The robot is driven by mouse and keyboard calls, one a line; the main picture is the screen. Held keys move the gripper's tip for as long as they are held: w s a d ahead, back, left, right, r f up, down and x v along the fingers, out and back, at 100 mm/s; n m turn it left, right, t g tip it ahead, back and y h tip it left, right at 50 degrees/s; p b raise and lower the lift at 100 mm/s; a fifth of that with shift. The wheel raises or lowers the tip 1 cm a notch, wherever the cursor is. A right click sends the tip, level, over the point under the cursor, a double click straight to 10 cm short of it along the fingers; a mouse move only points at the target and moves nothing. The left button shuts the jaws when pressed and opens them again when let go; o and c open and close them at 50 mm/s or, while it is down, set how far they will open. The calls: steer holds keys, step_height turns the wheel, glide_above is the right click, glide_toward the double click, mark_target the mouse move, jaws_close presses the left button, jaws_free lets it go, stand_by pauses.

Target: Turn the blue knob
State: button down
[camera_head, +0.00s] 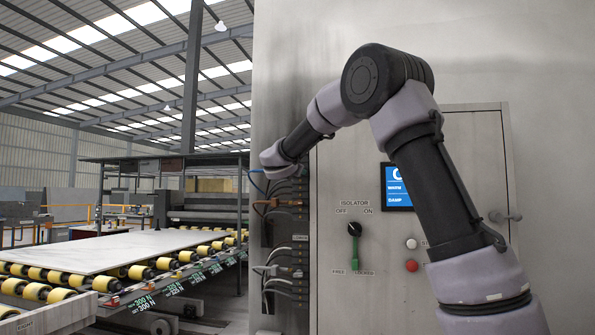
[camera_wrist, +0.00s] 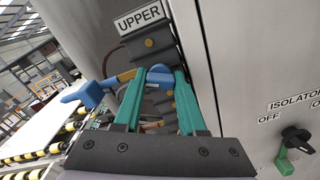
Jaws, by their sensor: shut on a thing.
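The blue knob (camera_wrist: 88,94) looks like a bent blue handle left of my fingers in the wrist view. A blue part also shows between the green fingertips, and I cannot tell fully whether it is the same piece. My gripper (camera_wrist: 158,74) is shut on this blue part, just below a dark block with the UPPER label (camera_wrist: 138,18). In the head view a little blue (camera_head: 257,180) shows beside the wrist end of my arm, at the left edge of the cabinet. My fingertips are hidden there.
The grey cabinet (camera_head: 350,290) has an isolator switch (camera_head: 354,229) with a black knob, red and white buttons, and a blue screen (camera_head: 396,187). Several hose fittings (camera_head: 285,235) run down its left side below my wrist. A roller conveyor (camera_head: 150,265) with a slab lies left.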

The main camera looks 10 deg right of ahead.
steer(key=shift+f+n, duration=0.15)
steer(key=shift+n, duration=0.55)
steer(key=c, duration=0.8)
jaws_free()
steer(key=shift+o, duration=0.2)
steer(key=shift+s, duration=0.1)
steer(key=v, duration=1)
steer(key=shift+s+a, duration=0.15)
steer(key=shift+s, duration=0.15)
